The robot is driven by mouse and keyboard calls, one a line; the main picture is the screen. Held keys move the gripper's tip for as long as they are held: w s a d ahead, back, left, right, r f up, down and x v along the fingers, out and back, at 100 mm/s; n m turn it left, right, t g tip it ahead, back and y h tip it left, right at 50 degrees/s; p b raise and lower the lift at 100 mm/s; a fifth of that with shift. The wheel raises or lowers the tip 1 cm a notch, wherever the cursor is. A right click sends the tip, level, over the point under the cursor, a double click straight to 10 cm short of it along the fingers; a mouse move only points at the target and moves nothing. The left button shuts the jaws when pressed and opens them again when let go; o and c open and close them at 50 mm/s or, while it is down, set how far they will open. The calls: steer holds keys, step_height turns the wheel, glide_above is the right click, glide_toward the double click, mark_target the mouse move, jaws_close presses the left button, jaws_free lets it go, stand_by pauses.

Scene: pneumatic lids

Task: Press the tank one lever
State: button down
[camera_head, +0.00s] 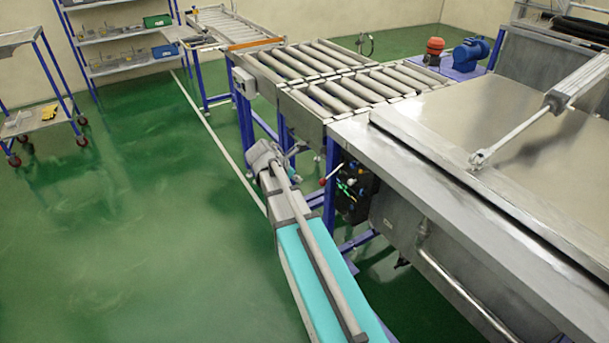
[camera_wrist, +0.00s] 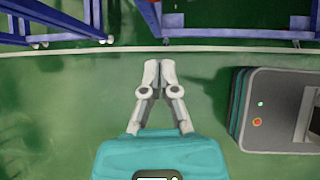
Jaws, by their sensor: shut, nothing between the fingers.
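The steel tank (camera_head: 470,215) with a closed flat lid (camera_head: 540,165) fills the right of the head view. A dark valve block (camera_head: 356,192) with green fittings is mounted under the roller conveyor, at the tank's near left corner. A small red knob (camera_head: 322,182) shows at its left; I cannot tell whether it is the tank one lever. My gripper (camera_wrist: 160,62) is shut and empty in the wrist view, above the green floor. No lever shows in that view. In the head view my arm stands left of the valve block and its fingers are not clear.
Blue conveyor legs (camera_head: 331,185) stand close to my arm, and blue frames (camera_wrist: 235,32) also cross the top of the wrist view. A pneumatic cylinder (camera_head: 535,115) sits over the lid. Rollers (camera_head: 330,85) run behind.

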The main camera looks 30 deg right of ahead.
steer(key=shift+a+f+p+v, duration=0.15)
steer(key=shift+p+v, duration=0.25)
steer(key=shift+v, duration=0.4)
steer(key=shift+a+f+p+v, duration=0.1)
steer(key=shift+p+v, duration=0.3)
steer(key=shift+v, duration=0.4)
steer(key=shift+a+f+p+v, duration=0.15)
steer(key=shift+p+v, duration=0.25)
steer(key=shift+v, duration=0.4)
steer(key=shift+r, duration=0.1)
steer(key=s+a+r+m+g+y+p, duration=0.1)
steer(key=s+a+r+m+y+p, duration=0.2)
steer(key=s+a+m+y+p, duration=0.4)
steer(key=shift+s+a+m+y, duration=0.4)
steer(key=shift+s+a+m, duration=3.3)
steer(key=shift+a+m, duration=1.7)
steer(key=shift+s+d+m, duration=0.1)
steer(key=shift+d+m, duration=0.4)
steer(key=shift+d, duration=0.15)
